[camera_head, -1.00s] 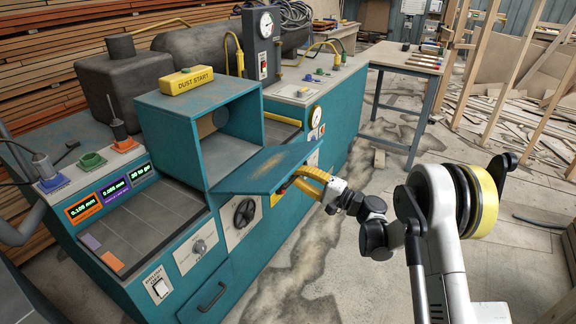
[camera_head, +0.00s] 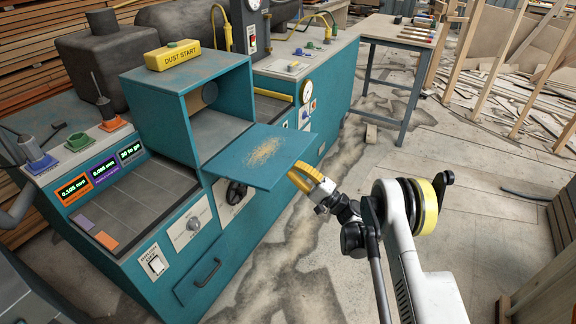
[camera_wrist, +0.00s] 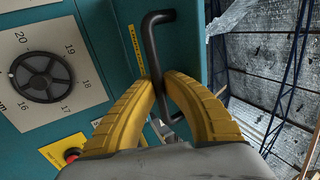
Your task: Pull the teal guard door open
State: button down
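The teal guard door (camera_head: 225,163) is a flat panel at the front of the teal hood (camera_head: 175,110). It stands out roughly level from the hood's lower front edge, with a tan dusty patch on its upper face. The hood's opening is uncovered. My yellow-fingered gripper (camera_head: 306,180) is at the door's outer right edge. In the wrist view, a black bar handle (camera_wrist: 151,42) runs between the yellow fingers of my gripper (camera_wrist: 161,82). The fingertips close in on the bar from both sides, and it appears gripped. The door's handle is hidden in the head view.
A black handwheel (camera_head: 236,192) sits on the machine front below the door; its numbered dial (camera_wrist: 42,77) shows in the wrist view. A red button on yellow (camera_wrist: 71,155) is close to my left finger. Open floor (camera_head: 300,270) lies right of the machine. A workbench (camera_head: 395,40) stands behind.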

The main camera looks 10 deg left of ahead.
jog(key=c, duration=1.5)
grip_release()
jog(key=shift+d+r, duration=0.15)
jog(key=shift+d, duration=0.35)
jog(key=shift+o, duration=0.2)
jog(key=shift+a, duration=0.1)
jog(key=s+d+f, duration=0.1)
jog(key=s+d, duration=0.2)
jog(key=d, duration=0.4)
jog(key=s+d+f, duration=0.1)
jog(key=s+d, duration=0.2)
jog(key=d, duration=0.5)
jog(key=shift+s+d, duration=0.15)
jog(key=shift+s, duration=0.05)
